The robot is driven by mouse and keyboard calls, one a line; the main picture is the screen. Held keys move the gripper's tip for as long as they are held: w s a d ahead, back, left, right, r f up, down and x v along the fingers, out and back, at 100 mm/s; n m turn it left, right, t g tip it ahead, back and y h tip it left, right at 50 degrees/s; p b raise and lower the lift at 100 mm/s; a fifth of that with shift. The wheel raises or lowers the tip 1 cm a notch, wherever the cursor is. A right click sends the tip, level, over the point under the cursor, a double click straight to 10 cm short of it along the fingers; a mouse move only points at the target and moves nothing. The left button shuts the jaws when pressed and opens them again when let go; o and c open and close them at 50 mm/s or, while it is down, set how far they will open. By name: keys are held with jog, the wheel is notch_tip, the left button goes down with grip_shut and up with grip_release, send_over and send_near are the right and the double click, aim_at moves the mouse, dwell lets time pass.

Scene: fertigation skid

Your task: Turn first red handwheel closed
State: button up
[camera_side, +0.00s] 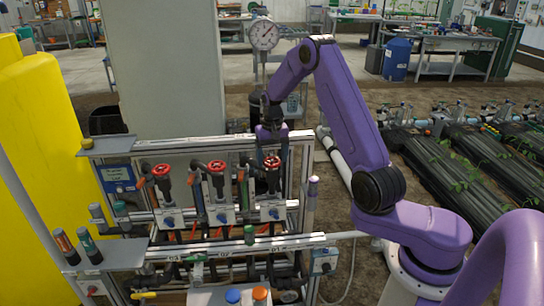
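Three red handwheels stand in a row on the fertigation skid: a left one (161,169), a middle one (216,166) and a right one (272,161). Each sits on a dark stem above a pale valve block. My gripper (268,146) points down just above the right handwheel, at the end of my purple arm. The fingers are small and dark, and I cannot tell whether they are open or touch the wheel. The left and middle handwheels are clear of my arm.
Grey skid rails (230,243) run in front of the valves, with orange and green capped tubes at the left. A tall grey cabinet (165,70) and a dial gauge (264,35) stand behind. Yellow tanks (40,150) stand at the left; plant beds lie at the right.

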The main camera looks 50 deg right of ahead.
aim_at(271, 161)
jog(key=c, duration=0.7)
jog(key=shift+m, duration=2.4)
jog(key=o, duration=1.1)
notch_tip(271, 161, up, 18)
jog(key=shift+f, duration=0.25)
jog(key=shift+a, duration=0.1)
